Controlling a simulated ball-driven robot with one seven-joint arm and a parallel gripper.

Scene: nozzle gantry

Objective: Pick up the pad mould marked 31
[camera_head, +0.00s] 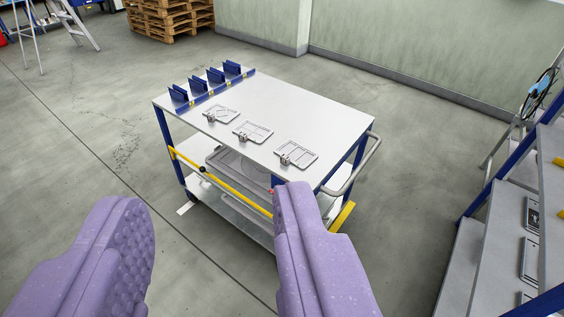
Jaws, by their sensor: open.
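Three flat, pale grey pad moulds lie in a slanting row on the top of a trolley (310,110): a left mould (222,113), a middle mould (255,132) and a right mould (298,154). Each has a small metal block at its near left edge. Their markings are too small to read, so I cannot tell which one is 31. My gripper (210,215), with two purple padded fingers, is open and empty. It is in front of the trolley, apart from it and the moulds.
Several blue upright holders (205,87) stand along the trolley's far left edge. A yellow bar (235,187) crosses its near side, and a handle (358,165) juts out at right. A shelf rack (500,220) stands at right, wooden pallets (170,18) at the back. Floor around is clear.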

